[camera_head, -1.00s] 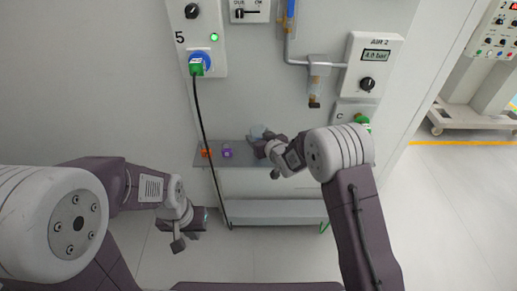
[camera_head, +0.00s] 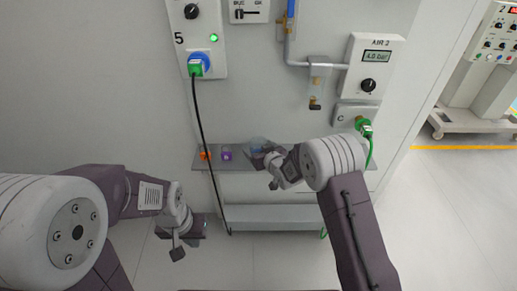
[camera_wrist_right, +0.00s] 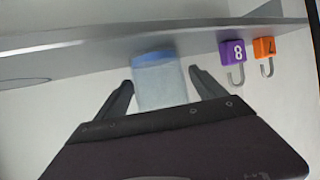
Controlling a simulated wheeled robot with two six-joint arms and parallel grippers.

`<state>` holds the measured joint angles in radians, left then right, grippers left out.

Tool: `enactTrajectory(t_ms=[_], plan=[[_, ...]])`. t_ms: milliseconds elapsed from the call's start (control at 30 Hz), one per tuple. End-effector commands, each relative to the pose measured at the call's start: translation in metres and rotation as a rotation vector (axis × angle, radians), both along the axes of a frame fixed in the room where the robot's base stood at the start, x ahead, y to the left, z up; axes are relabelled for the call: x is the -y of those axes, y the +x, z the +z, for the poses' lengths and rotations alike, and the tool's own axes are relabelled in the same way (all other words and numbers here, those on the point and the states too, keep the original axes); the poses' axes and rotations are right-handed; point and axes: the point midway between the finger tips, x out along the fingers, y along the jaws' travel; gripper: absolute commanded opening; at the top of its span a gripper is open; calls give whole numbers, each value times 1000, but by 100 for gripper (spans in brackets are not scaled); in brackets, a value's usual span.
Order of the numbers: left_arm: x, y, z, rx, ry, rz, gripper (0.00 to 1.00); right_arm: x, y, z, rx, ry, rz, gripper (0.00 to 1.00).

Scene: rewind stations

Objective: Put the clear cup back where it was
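The clear cup (camera_wrist_right: 160,88), bluish at one end, is between the two fingertips of my right gripper (camera_wrist_right: 161,78) in the right wrist view. In the head view the cup (camera_head: 257,145) is at the grey shelf (camera_head: 240,165), right of the padlocks, partly hidden by my right gripper (camera_head: 268,159). I cannot tell whether its base touches the shelf. My left gripper (camera_head: 180,244) hangs low at the left, away from the shelf; its finger gap is not clear.
A purple padlock (camera_head: 227,155) and an orange padlock (camera_head: 205,155) are at the shelf's left part; both also show in the right wrist view. A black cable (camera_head: 200,120) hangs down across the shelf. A valve (camera_head: 315,103) is on the panel above.

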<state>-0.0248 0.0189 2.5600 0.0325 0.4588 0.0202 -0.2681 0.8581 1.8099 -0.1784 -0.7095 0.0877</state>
Motion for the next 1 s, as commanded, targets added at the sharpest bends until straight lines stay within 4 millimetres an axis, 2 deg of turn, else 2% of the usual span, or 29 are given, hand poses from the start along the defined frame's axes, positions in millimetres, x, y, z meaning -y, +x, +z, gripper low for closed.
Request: enactTrajectory(t_ms=[267, 367, 600, 700, 833, 1000], plan=[[0, 0, 6, 0, 0, 0, 0, 1, -3, 7, -1, 0, 0, 80], [0, 0, 10, 0, 0, 0, 0, 7, -17, 14, -1, 0, 0, 80], [0, 0, 23, 0, 0, 0, 0, 28, -66, 37, 0, 0, -1, 80], [0, 0, 23, 0, 0, 0, 0, 35, -83, 41, 0, 0, 0, 80], [0, 0, 20, 0, 0, 0, 0, 41, -98, 47, 1, 0, -1, 80], [0, 0, 20, 0, 0, 0, 0, 43, -103, 50, 0, 0, 0, 80]])
